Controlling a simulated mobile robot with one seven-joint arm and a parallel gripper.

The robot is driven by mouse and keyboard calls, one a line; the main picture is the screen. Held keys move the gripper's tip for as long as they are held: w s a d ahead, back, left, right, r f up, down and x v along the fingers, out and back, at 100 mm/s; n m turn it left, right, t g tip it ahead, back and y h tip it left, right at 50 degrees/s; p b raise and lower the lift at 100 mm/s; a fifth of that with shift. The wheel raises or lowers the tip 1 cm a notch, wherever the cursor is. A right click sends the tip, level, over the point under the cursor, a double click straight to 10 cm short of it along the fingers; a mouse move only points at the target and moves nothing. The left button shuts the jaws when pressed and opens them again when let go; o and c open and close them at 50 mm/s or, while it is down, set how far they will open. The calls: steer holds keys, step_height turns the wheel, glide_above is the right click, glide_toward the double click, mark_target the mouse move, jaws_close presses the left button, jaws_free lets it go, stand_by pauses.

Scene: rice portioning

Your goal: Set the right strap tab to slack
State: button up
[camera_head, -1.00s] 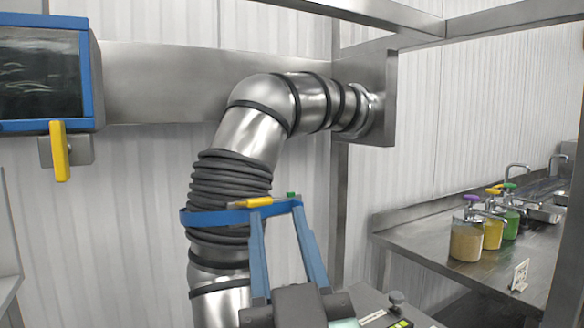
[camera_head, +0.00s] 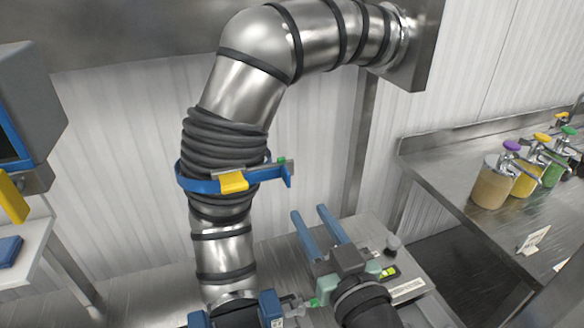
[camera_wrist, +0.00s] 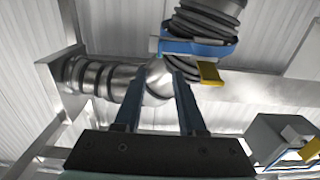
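A blue strap (camera_head: 206,185) circles the black ribbed sleeve of the metal duct. In the wrist view the strap (camera_wrist: 190,47) and yellow tab (camera_wrist: 209,73) show beyond my fingers. My gripper (camera_head: 311,212) is below and right of the strap, apart from it. Its blue fingers stand apart with nothing between them; the wrist view also shows the gap between the fingers (camera_wrist: 158,83). I cannot tell the tab's setting.
The bent metal duct (camera_head: 237,92) rises to the wall. A blue-grey box (camera_head: 38,110) with a yellow lever (camera_head: 12,197) is at left. A steel counter (camera_head: 445,165) with pump jars (camera_head: 492,183) is at right. Open space lies between my gripper and the strap.

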mark_target(289, 179)
steer(key=p+x, duration=0.3)
steer(key=x, duration=0.6)
steer(key=shift+r, duration=0.15)
steer(key=shift+x, duration=1)
steer(key=shift+c, duration=0.3)
jaws_close()
